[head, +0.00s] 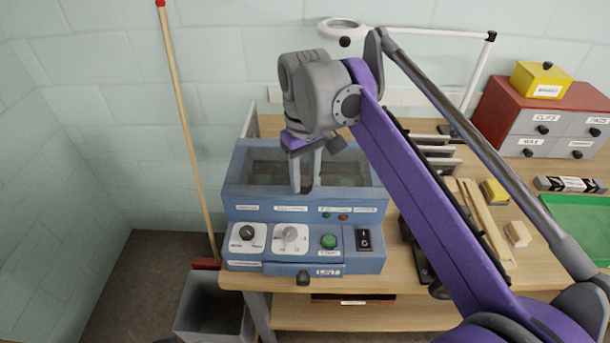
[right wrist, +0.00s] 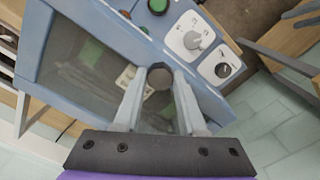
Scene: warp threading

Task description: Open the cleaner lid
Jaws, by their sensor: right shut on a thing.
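The cleaner (head: 375,207) is a blue box with a control panel, at the left end of the workbench. Its lid (head: 350,172), a clear pane in a blue frame, lies closed on top; it also shows in the right wrist view (right wrist: 75,75). My right gripper (head: 306,187) reaches down from above to the front of the lid. Its fingers are shut on the dark round lid knob (right wrist: 160,76), one finger on each side. In the head view the fingers partly hide the knob. My left gripper is not in view.
The panel holds dials, a green button (head: 329,242) and a black switch (head: 363,239). A grey bin (head: 215,308) and a red-tipped pole (head: 185,120) stand at the left. A lamp (head: 343,28) stands behind; a drawer box (head: 540,125) is at the right.

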